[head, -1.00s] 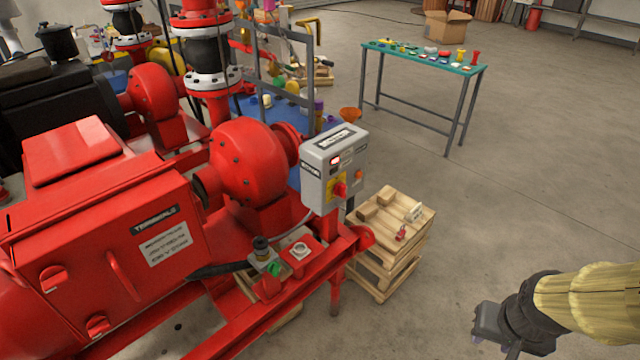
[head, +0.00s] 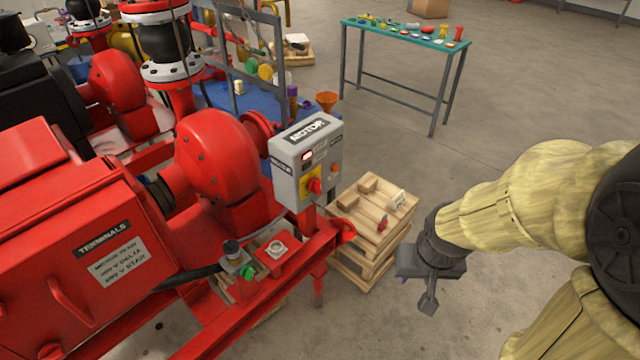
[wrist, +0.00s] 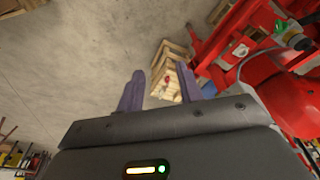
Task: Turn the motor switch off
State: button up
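The motor switch is a red rotary knob (head: 314,186) on a yellow plate, low on the front of a grey control box (head: 285,152) labelled MOTOR. A small lit window shows above the knob. The knob's exact setting is too small to read. My gripper (head: 428,300) is in the head view to the right of the box and lower in the picture, apart from it, over the floor. In the wrist view its two fingers (wrist: 170,92) are spread with nothing between them. I cannot make out the switch in the wrist view.
A wooden pallet stack (head: 372,212) with blocks and a small red item on top stands between the box and my gripper. The red pump skid (head: 250,310) fills the left. A green-topped table (head: 400,36) stands behind. The floor at right is clear.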

jog(key=w+d+f+n+t+y+b, duration=0.1)
jog(key=w+f+n+t+b, duration=0.2)
jog(key=w, duration=0.8)
jog(key=w+f+n+t+y+b, duration=0.1)
jog(key=w+f+t+b, duration=0.3)
jog(key=w, duration=0.7)
jog(key=w+a+f+n+y+b, duration=0.1)
jog(key=a+f+n+y+b, duration=0.1)
jog(key=y, duration=0.4)
jog(key=w+a+f+n+t+y+b, duration=0.1)
jog(key=w+a+f+n+y+b, duration=0.1)
jog(key=a+f+n+y+b, duration=0.1)
jog(key=a+n+y+b, duration=0.1)
jog(key=a+y+b, duration=0.1)
jog(key=y+b, duration=0.1)
jog(key=shift+w+a+f, duration=0.15)
jog(key=shift+a+f, duration=0.05)
